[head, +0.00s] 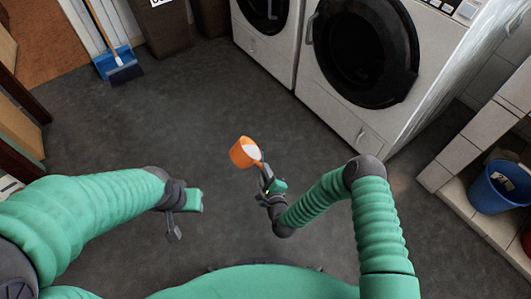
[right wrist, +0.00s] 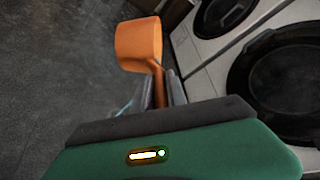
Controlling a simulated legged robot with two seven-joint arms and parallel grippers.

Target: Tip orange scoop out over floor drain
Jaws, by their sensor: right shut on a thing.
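The orange scoop (head: 240,153) is held out above the dark floor, near the middle of the head view. Its bowl is at the far end of the handle, and a pale patch shows in its mouth; I cannot tell whether that is contents. My right gripper (head: 264,179) is shut on the scoop's handle. In the right wrist view the scoop (right wrist: 139,43) stands out beyond the fingers (right wrist: 157,92). My left gripper (head: 175,226) is at the lower left, apart from the scoop; its finger gap is unclear. I see no floor drain in either view.
Two white front-loading machines (head: 345,118) stand at the upper right. A blue bucket (head: 497,190) sits on the tiled ledge (head: 456,184) at right. A blue dustpan (head: 112,62) with a broom is at upper left. The middle floor (head: 160,120) is clear.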

